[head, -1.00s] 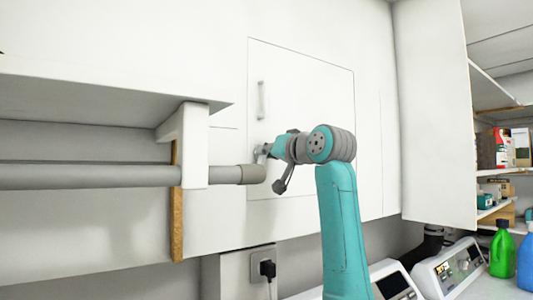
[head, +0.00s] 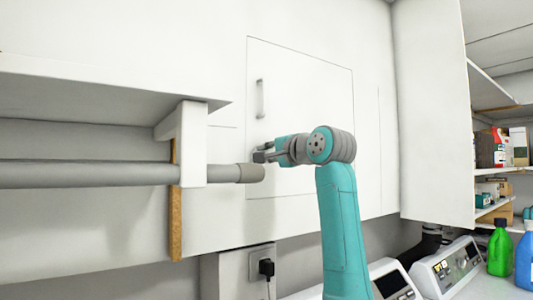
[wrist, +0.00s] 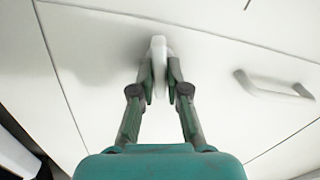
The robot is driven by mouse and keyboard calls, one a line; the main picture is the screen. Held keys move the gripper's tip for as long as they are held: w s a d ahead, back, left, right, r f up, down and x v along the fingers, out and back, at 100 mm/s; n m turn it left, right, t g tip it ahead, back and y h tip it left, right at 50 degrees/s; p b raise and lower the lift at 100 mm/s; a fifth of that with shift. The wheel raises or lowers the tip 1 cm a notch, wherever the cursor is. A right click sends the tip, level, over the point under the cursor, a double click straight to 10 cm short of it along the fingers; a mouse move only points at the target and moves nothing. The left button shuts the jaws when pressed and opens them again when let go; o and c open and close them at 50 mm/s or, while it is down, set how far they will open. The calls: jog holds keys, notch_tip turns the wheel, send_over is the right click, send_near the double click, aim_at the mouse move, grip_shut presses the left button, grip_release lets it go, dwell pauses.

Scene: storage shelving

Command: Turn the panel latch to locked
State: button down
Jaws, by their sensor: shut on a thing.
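The white panel (head: 310,100) is set flush in the wall, its seams closed all round. The latch (wrist: 158,62) is a small pale knob or lever low on the panel's left side. In the wrist view my gripper (wrist: 160,75) has its two fingers closed on the latch, one on each side. In the head view my gripper (head: 262,154) is at the panel's lower left, and it hides most of the latch. The lock position of the latch cannot be read.
A bar handle (head: 260,98) is on the panel above my gripper; it also shows in the wrist view (wrist: 275,87). A grey rail (head: 90,173) ends close to my gripper, below a shelf (head: 100,85). A plug (head: 267,267) is below. Bottles (head: 501,248) stand at the right.

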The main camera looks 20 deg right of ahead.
jog(key=shift+m, duration=1.3)
jog(key=shift+f, duration=0.1)
jog(key=c, duration=1.2)
grip_release()
jog(key=v, duration=1.2)
